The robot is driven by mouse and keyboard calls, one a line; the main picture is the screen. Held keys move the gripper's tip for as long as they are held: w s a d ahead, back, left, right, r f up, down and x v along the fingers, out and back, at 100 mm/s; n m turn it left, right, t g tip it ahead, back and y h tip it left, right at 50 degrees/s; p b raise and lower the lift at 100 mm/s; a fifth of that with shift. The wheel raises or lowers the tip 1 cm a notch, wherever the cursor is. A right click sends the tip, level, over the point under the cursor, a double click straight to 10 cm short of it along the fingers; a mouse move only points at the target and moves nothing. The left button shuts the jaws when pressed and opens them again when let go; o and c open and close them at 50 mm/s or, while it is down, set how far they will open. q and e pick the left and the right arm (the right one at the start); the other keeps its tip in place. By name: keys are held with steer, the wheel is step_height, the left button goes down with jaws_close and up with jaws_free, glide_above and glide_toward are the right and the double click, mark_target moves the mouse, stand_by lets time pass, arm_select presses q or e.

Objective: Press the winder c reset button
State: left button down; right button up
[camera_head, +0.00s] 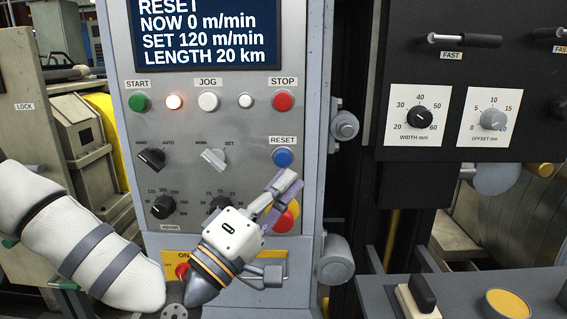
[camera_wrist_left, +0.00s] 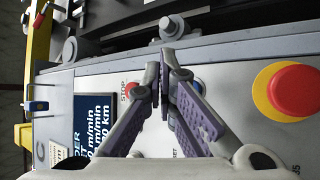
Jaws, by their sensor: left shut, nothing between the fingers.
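The blue reset button (camera_head: 283,158) sits under the RESET label on the grey control panel (camera_head: 190,110) in the head view. A letter C is on the panel in that view, at the lower left. My left gripper (camera_head: 287,180) is shut and empty, with its fingertips just below the reset button in the head view. Its fingers also fill the middle of the left wrist view (camera_wrist_left: 164,62). Whether they touch the panel cannot be told. My right gripper is not in view.
The red stop button (camera_head: 283,100) is above the reset button. A red emergency button on yellow (camera_head: 291,217) lies behind my left gripper, partly hidden. The screen (camera_head: 205,35) shows RESET and 0 m/min. Knobs (camera_head: 162,207) and a round fitting (camera_head: 345,125) are nearby.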

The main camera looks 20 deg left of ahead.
mark_target(283, 159)
arm_select(q)
steer(key=shift+w+a+b, duration=0.1)
steer(key=shift+w+a, duration=0.1)
steer(key=shift+w, duration=0.5)
steer(key=shift+w+a+b, duration=0.1)
steer(key=shift+w+a, duration=0.1)
steer(key=shift+w, duration=0.5)
steer(key=shift+w+a+b, duration=0.1)
steer(key=shift+w+a, duration=0.1)
steer(key=shift+w, duration=0.5)
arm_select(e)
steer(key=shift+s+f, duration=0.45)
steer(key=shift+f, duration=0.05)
arm_select(q)
steer(key=shift+w, duration=0.15)
steer(key=shift+w+a, duration=0.1)
steer(key=shift+w, duration=0.15)
steer(key=shift+w+a, duration=0.15)
steer(key=shift+w, duration=0.45)
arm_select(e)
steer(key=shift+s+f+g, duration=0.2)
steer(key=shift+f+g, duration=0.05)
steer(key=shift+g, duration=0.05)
arm_select(q)
steer(key=shift+s, duration=0.1)
steer(key=shift+s+d, duration=0.25)
steer(key=shift+s, duration=0.65)
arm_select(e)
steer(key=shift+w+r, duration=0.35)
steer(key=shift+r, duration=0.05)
